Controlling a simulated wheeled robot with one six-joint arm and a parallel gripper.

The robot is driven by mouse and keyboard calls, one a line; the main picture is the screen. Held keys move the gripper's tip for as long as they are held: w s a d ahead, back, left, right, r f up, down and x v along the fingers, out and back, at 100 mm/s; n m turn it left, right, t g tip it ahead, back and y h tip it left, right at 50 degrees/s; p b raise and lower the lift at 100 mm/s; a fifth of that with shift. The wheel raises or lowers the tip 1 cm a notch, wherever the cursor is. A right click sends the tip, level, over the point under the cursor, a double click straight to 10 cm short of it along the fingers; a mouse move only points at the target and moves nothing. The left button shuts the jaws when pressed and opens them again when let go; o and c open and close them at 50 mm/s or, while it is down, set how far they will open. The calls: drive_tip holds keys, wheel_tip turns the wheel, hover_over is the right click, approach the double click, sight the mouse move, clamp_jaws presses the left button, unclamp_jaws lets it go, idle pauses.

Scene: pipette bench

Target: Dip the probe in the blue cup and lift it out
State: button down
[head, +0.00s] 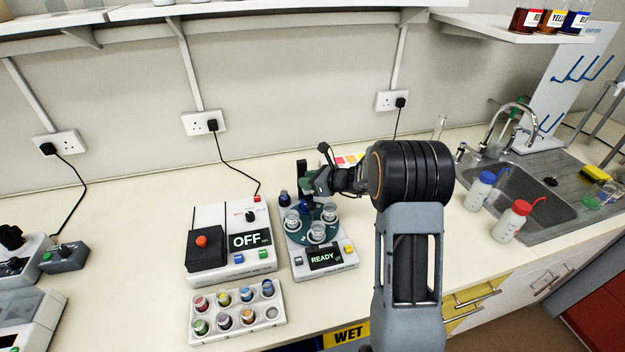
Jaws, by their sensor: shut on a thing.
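My gripper (310,187) is at the back of the grey machine (341,260), whose display reads READY. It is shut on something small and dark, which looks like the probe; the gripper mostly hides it. A dark blue part (308,203) shows just below the jaws, but I cannot tell whether it is the probe or a cup. Clear cups (318,232) stand upright on the machine's round dark green plate, in front of the gripper. I cannot tell which cup is the blue one. A dark blue piece (284,198) stands at the plate's back left.
A black post (302,169) rises behind the jaws. A white box (216,266) reading OFF stands left. A white rack (239,323) of small coloured pots is in front. Wash bottles (511,222) and a sink are right. Bench between machine and bottles is partly hidden by my arm.

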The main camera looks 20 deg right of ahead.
wheel_tip(320, 180, up, 6)
drive_tip(key=shift+w+f+p, duration=0.1)
drive_tip(key=shift+f+p, duration=0.1)
drive_tip(key=shift+p, duration=0.75)
drive_tip(key=c, duration=1.2)
unclamp_jaws()
drive_tip(key=shift+r, duration=0.1)
drive_tip(key=shift+c, duration=0.2)
drive_tip(key=shift+d, duration=0.1)
drive_tip(key=b+v, duration=0.2)
drive_tip(key=v, duration=1.2)
